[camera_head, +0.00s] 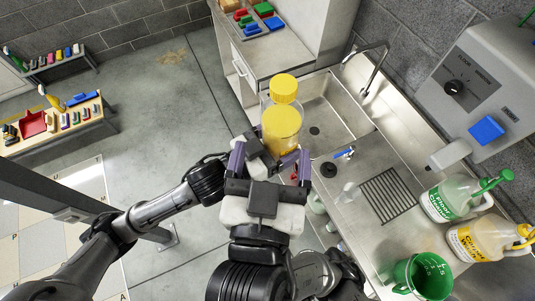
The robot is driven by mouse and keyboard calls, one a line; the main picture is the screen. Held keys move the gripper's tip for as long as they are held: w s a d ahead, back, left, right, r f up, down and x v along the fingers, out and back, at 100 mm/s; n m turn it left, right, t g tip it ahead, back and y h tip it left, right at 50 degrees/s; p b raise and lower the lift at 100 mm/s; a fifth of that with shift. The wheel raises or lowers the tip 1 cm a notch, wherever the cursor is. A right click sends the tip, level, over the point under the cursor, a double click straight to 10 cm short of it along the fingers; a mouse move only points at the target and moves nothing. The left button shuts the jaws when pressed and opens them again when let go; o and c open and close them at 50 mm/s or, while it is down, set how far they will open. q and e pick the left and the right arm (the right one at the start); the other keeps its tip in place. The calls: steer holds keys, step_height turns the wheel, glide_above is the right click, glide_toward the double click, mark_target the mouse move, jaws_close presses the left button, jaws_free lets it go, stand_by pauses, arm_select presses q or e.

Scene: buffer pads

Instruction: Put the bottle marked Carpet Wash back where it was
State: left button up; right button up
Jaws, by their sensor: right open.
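The bottle marked Carpet Wash (478,241) is pale with a yellow label and a yellow top. It stands on the steel counter at the right, beside a green-labelled Floor Cleaner bottle (450,201). My right gripper (270,160) is open, its purple fingers spread, in the middle of the view and well left of the Carpet Wash bottle. Clear containers with yellow tops (284,89) show just beyond its fingers; I cannot tell whether they touch. My left arm reaches in from the left, and its gripper (249,142) is mostly hidden behind the right one.
A green measuring jug (424,277) stands near the Carpet Wash bottle. The counter (389,229) has a steel sink (337,107), a tap (372,70) and a black drain rack (386,195). A grey wall unit (470,75) hangs above. A low bench (66,124) is far left.

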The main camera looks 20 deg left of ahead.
mark_target(273, 100)
arm_select(q)
steer(key=shift+r, duration=0.1)
arm_select(e)
steer(key=w, duration=0.3)
steer(key=w+a, duration=0.1)
steer(key=w, duration=0.3)
steer(key=w+a, duration=0.1)
steer(key=w, duration=0.3)
steer(key=shift+w+a+r, duration=0.15)
steer(key=shift+w+r, duration=0.05)
steer(key=shift+r, duration=0.1)
arm_select(q)
steer(key=shift+s+d, duration=0.1)
steer(key=shift+d, duration=0.05)
arm_select(e)
steer(key=shift+s+a, duration=0.1)
steer(key=shift+a, duration=0.1)
steer(key=c, duration=1.4)
arm_select(q)
steer(key=o, duration=1.2)
arm_select(e)
steer(key=shift+c, duration=0.5)
arm_select(q)
steer(key=o, duration=0.4)
steer(key=shift+c, duration=0.2)
arm_select(e)
jaws_close()
